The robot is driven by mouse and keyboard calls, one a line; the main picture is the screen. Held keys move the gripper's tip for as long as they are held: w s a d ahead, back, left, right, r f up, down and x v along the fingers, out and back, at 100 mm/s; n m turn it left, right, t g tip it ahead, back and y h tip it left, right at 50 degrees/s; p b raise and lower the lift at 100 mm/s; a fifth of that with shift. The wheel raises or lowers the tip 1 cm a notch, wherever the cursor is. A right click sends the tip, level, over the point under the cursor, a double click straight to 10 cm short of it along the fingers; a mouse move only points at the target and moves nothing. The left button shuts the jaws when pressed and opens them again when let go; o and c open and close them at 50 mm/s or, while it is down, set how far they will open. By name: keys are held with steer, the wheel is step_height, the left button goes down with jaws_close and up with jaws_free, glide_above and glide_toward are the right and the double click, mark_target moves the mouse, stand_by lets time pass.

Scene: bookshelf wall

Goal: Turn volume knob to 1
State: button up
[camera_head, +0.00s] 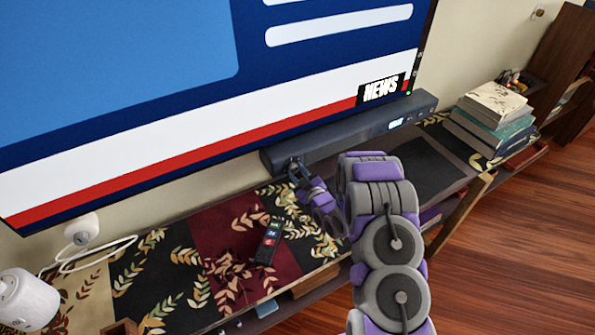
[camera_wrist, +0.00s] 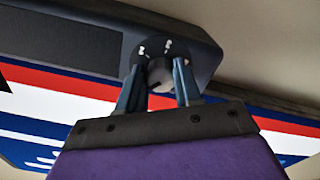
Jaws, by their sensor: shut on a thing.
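The volume knob (camera_wrist: 160,72) is a grey round knob on a dark dial with white marks, on the end of the dark soundbar (camera_wrist: 205,50). In the wrist view my gripper (camera_wrist: 161,75) has its two blue fingers on either side of the knob, shut on it. The dial's marks are too small and blurred to read. In the head view my gripper (camera_head: 295,172) is at the left end of the soundbar (camera_head: 350,132), and it hides the knob there. The soundbar's small display (camera_head: 396,123) is lit, but I cannot read it.
A large TV (camera_head: 150,90) showing a news screen stands above the soundbar. A remote (camera_head: 269,242) lies on the leaf-patterned shelf cloth below my gripper. A stack of books (camera_head: 492,120) is at the right. A white cylinder (camera_head: 28,298) and cable are at the lower left.

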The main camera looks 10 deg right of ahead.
steer(key=shift+s+a+r+m+p, duration=0.1)
steer(key=shift+r+m+p, duration=0.05)
steer(key=shift+m+p, duration=0.9)
steer(key=shift+f+m+p, duration=0.2)
steer(key=shift+m+p, duration=0.7)
steer(key=shift+m, duration=0.25)
steer(key=o, duration=1)
steer(key=shift+o, duration=0.2)
steer(key=p+v, duration=0.2)
steer(key=v, duration=1.5)
